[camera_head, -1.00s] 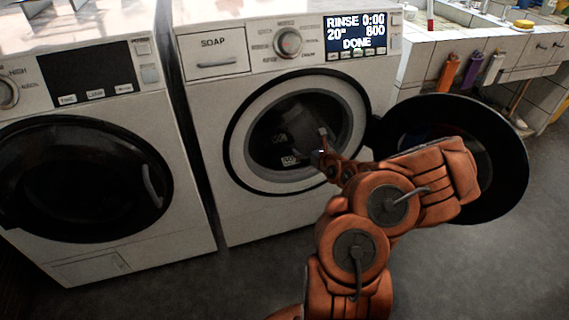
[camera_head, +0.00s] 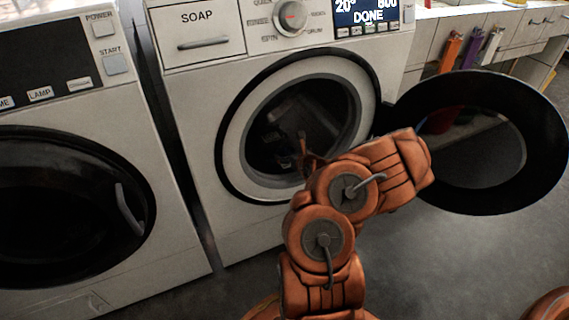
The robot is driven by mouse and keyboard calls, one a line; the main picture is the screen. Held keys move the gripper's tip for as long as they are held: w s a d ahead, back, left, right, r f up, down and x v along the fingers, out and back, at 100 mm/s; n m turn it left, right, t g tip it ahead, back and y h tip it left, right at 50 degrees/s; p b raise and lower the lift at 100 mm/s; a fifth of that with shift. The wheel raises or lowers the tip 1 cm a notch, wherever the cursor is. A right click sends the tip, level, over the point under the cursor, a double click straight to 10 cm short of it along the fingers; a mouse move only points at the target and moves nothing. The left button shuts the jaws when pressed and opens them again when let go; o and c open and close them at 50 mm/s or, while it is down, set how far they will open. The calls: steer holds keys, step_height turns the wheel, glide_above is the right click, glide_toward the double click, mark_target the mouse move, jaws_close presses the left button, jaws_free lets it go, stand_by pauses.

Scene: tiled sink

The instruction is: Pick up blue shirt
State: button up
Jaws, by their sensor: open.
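No blue shirt can be made out in this view. The right washing machine (camera_head: 228,80) has its round door (camera_head: 408,140) swung open to the right. Its drum (camera_head: 270,135) is dark inside, with greyish shapes that I cannot identify. My gripper (camera_head: 304,146) is at the drum opening, small and partly hidden behind my orange arm. It is open, and I see nothing held in it.
A second washer (camera_head: 60,160) stands close on the left with its door shut. The grey floor (camera_head: 420,270) in front is clear.

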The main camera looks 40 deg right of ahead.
mark_target(283, 148)
steer(key=shift+a+r+b+x, duration=0.1)
steer(key=shift+b+x, duration=0.7)
steer(key=shift+x, duration=0.35)
steer(key=shift+a+r+b+x, duration=0.1)
steer(key=shift+r+b+x, duration=0.05)
steer(key=shift+b+x, duration=0.8)
steer(key=shift+w+d+f, duration=0.1)
steer(key=shift+w+d, duration=0.05)
steer(key=shift+w, duration=0.65)
steer(key=c, duration=1.1)
